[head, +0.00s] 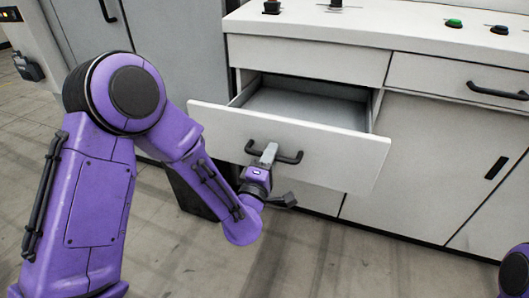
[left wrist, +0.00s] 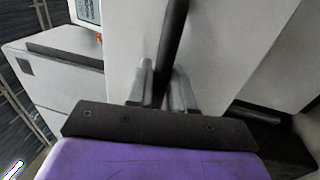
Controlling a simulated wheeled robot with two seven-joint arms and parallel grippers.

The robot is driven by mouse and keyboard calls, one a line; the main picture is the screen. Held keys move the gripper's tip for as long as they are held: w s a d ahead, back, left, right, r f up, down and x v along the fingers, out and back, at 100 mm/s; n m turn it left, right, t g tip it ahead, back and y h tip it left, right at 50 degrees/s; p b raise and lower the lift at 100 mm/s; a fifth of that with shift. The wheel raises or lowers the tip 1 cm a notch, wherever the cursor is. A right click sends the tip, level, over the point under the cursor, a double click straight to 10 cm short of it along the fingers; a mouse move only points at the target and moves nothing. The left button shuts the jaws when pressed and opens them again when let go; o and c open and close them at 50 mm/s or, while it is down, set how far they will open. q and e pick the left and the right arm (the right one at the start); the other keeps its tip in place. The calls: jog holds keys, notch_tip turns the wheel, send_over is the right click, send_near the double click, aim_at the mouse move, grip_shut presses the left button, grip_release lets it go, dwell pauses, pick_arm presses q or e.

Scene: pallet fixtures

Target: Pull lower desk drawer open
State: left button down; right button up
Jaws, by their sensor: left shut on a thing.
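The lower desk drawer (head: 300,150) is pulled out from the white desk, and its grey inside shows empty in the head view. Its black bar handle (head: 289,157) is on the white front panel. My left gripper (head: 269,152) is shut on this handle near its middle. In the left wrist view the two grey fingers of the left gripper (left wrist: 163,85) stand on either side of the dark handle (left wrist: 173,40). The drawer front (left wrist: 220,50) fills the middle of that view. My right gripper is not in view; only a bit of purple arm shows at the lower right of the head view.
An upper panel (head: 305,59) sits above the open drawer. A green button (head: 454,23) is on the desk top. Grey cabinets (head: 170,60) stand at left. The floor (head: 320,255) in front is clear.

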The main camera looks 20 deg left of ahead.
pick_arm(q)
jog(key=shift+s, duration=0.1)
jog(key=c, duration=1.2)
grip_release()
jog(key=shift+d, duration=0.1)
jog(key=shift+o, duration=0.2)
jog(key=p+v, duration=0.3)
jog(key=v, duration=0.7)
jog(key=shift+s, duration=0.25)
